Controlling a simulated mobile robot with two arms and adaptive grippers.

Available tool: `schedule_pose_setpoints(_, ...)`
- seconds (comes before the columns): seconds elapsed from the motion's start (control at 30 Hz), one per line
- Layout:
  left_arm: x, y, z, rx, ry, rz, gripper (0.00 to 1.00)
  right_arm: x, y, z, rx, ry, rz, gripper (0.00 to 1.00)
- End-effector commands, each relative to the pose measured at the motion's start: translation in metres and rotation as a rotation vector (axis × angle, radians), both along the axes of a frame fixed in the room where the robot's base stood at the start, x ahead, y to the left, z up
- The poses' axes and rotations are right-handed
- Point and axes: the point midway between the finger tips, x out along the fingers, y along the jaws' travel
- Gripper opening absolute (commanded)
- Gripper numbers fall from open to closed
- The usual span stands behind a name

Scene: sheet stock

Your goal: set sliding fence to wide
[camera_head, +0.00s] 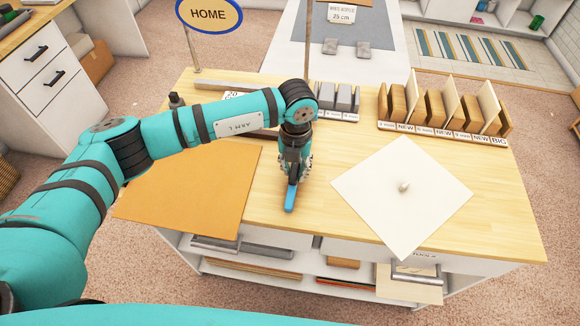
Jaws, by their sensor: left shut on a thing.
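My left gripper (294,180) points down over the wooden bench top, right of the orange-brown sheet. It is shut on a blue, narrow piece (290,197) that sticks out toward the front of the bench. I cannot tell whether this piece belongs to the sliding fence. A dark bar (262,133) shows partly behind my left forearm, which hides most of that area. A small label reading about 20 (231,95) stands behind the forearm. The fence's setting cannot be read. My right gripper is not in view.
The orange-brown sheet (190,190) lies left on the bench (310,230). A cream sheet with a small knob (400,205) lies right. Grey blocks (343,100) and a labelled rack of wooden pieces (440,115) stand at the back. A HOME sign (208,14) rises at back left.

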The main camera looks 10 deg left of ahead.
Motion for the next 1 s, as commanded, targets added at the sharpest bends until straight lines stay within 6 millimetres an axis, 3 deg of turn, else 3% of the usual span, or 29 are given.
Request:
schedule_pose_setpoints(0.03, 0.000, -0.004, 0.002, -0.010, -0.003, -0.003, 0.24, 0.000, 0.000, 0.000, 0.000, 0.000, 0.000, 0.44)
schedule_pose_setpoints(0.2, 0.000, -0.003, 0.001, -0.009, -0.002, -0.004, 0.44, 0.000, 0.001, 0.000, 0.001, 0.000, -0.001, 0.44)
schedule_pose_setpoints(0.57, 0.000, -0.002, 0.009, -0.005, -0.002, -0.002, 0.44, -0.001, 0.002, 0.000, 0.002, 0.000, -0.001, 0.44)
schedule_pose_setpoints(1.0, 0.001, -0.003, 0.095, -0.006, -0.005, -0.004, 0.44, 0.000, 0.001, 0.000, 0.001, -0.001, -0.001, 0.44)
